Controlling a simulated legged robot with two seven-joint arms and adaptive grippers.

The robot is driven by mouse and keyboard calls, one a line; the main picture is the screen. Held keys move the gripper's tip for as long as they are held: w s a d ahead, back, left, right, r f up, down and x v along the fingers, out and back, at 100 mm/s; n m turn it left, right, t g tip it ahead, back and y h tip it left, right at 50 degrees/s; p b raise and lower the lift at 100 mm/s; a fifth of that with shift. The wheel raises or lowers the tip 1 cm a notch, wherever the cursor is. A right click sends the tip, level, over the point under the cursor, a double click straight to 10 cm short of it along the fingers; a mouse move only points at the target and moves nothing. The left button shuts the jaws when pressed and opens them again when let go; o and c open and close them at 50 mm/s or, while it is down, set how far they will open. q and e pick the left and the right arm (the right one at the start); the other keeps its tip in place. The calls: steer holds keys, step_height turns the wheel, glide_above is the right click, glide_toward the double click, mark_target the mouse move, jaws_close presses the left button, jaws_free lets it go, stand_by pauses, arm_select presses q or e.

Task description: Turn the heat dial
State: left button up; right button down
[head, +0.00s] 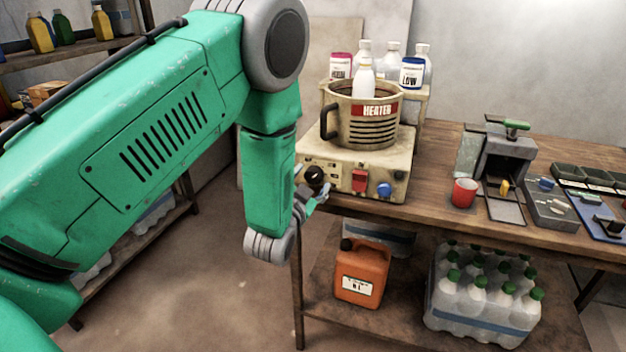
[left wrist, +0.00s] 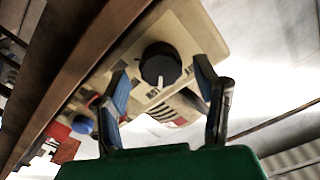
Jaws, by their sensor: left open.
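The heater base (head: 385,160) is a worn cream box at the table's left end. A round black dial (head: 315,176) sits on the left of its front face, with a red switch (head: 359,181) and a blue knob (head: 384,188) to its right. My left gripper (head: 312,198) is just in front of the dial, partly hidden behind my forearm. In the left wrist view the dial (left wrist: 160,64) with its pale pointer mark shows between the two spread fingers of the gripper (left wrist: 165,88), which looks empty. I cannot tell the exact gap to the dial. My right gripper is not in view.
A pot marked HEATER (head: 370,125) stands on the base with a white bottle (head: 364,80) in it. An orange jug (head: 361,272) and bottle pack (head: 480,295) are on the lower shelf.

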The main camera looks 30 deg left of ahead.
arm_select(q)
steer(key=v, duration=1.1)
steer(key=shift+d, duration=0.15)
steer(key=shift+f, duration=0.15)
steer(key=s+d+f+n+g+h, duration=0.1)
steer(key=s+d+f+g, duration=0.1)
steer(key=s+f+g, duration=0.55)
steer(key=s+d+f+n+g+h, duration=0.15)
steer(key=s+f, duration=0.25)
steer(key=f, duration=0.6)
steer(key=s+d+f+g, duration=0.1)
steer(key=s+f+g, duration=0.2)
steer(key=s, duration=0.5)
steer(key=s+d+f+g+h, duration=0.1)
steer(key=s+f+g, duration=0.2)
steer(key=s+g, duration=0.2)
steer(key=s, duration=0.3)
steer(key=shift+d+f, duration=0.25)
steer(key=shift+f, duration=0.1)
steer(key=shift+w+h, duration=0.1)
steer(key=shift+h, duration=0.15)
